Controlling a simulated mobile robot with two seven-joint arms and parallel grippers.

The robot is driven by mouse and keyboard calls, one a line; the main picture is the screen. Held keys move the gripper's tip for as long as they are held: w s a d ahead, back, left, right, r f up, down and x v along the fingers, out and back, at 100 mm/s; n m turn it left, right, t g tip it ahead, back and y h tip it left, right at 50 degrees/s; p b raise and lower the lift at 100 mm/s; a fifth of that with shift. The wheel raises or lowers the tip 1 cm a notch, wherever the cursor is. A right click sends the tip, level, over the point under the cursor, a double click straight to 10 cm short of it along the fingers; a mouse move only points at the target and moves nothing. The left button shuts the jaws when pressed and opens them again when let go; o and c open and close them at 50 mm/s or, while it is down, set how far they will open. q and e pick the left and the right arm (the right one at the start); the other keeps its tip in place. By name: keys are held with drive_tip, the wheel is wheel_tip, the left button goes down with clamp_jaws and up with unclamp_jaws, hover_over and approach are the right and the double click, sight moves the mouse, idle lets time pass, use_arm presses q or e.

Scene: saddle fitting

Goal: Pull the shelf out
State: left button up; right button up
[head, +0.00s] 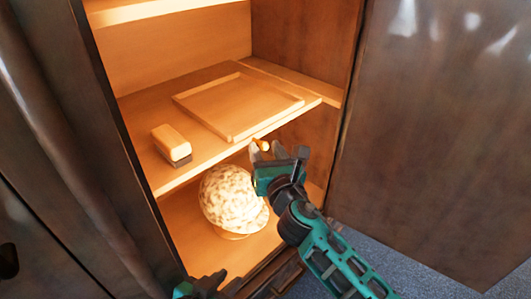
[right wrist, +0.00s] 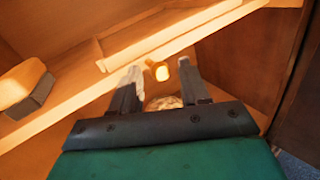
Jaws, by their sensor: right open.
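The wooden shelf (head: 212,153) sits inside a lit cabinet, with a raised-rim tray (head: 240,134) on top. A small pale knob (head: 262,145) is at the shelf's front edge; it also shows in the right wrist view (right wrist: 160,72). My right gripper (head: 277,151) is open at the front edge. In the right wrist view its fingertips (right wrist: 159,68) stand either side of the knob, not closed on it; whether they touch it I cannot tell. My left gripper (head: 203,285) is low at the bottom edge, partly cut off, its jaw state unclear.
A brush (head: 171,144) lies on the shelf's left part. A speckled round helmet-like thing (head: 233,198) rests on the compartment floor below. The open cabinet door (head: 430,130) stands right of my right arm. Blue carpet (head: 400,268) lies in front.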

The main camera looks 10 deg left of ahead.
drive_tip(key=shift+w+a, duration=0.15)
drive_tip(key=shift+w, duration=0.2)
drive_tip(key=shift+c, duration=0.2)
clamp_jaws()
